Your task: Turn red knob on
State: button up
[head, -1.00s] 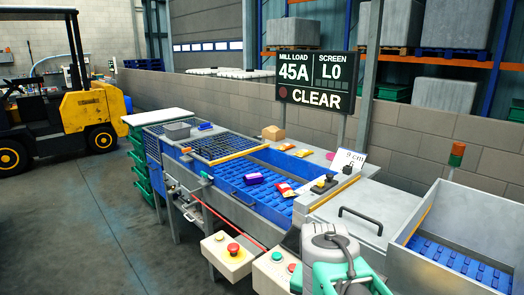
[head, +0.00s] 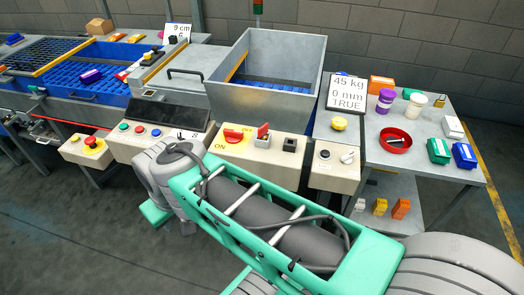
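A red knob (head: 234,134) sits on a yellow plate on the front of a beige control box (head: 222,158), below the metal hopper. Its handle lies roughly level, and the word "ON" is printed at its lower left. A second red handle (head: 263,130) stands upright on a grey base just to its right. My green and grey arm crosses the foreground below the boxes, with its grey joint left of the knob. My gripper's fingers do not show, so their state and distance from the knob are hidden.
The hopper (head: 268,100) rises behind the box. A left box (head: 140,146) carries several buttons; an emergency stop (head: 93,143) is farther left. At right, a table (head: 400,170) holds jars, boxes and a red ring (head: 395,140). Floor is free at lower left.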

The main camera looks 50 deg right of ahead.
aim_at(233, 136)
jog(key=k, duration=0.3)
jog(key=z, duration=0.6)
jog(key=i, duration=0.6)
jog(key=u, duration=0.9)
jog(key=k, duration=0.3)
jog(key=z, duration=1.2)
jog(key=i, duration=0.5)
